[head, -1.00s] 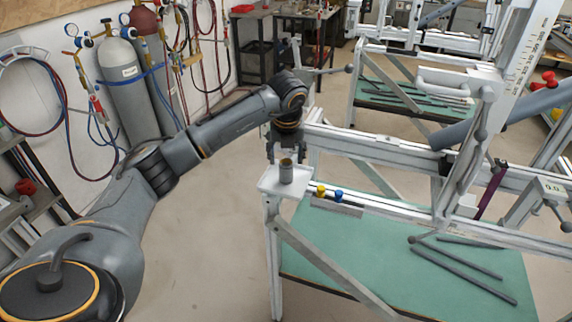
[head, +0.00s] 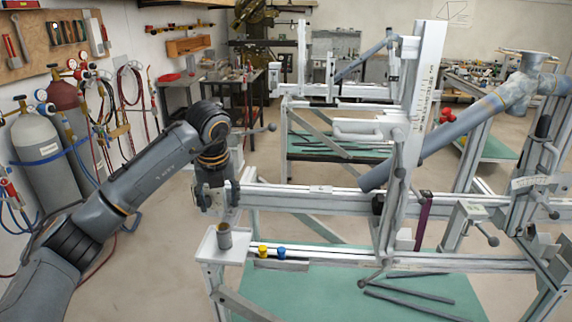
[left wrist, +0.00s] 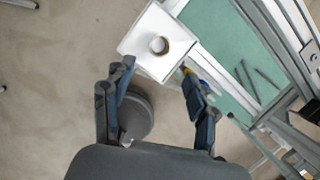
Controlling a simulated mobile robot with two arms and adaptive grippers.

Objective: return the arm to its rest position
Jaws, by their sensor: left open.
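My left arm comes in from the left in the head view. Its left gripper (head: 219,197) points down, above a small white tray (head: 207,247) at the near left corner of the frame jig (head: 320,196). The left wrist view shows the left gripper (left wrist: 155,95) with its fingers spread and nothing between them. My right gripper is not in view.
A yellow piece (head: 263,251) and a blue piece (head: 281,253) sit beside the tray. A grey tube (head: 445,137) slants across the jig. Dark rods (head: 413,301) lie on the green lower shelf (head: 290,295). Gas cylinders (head: 42,160) stand at the left wall. Floor between is clear.

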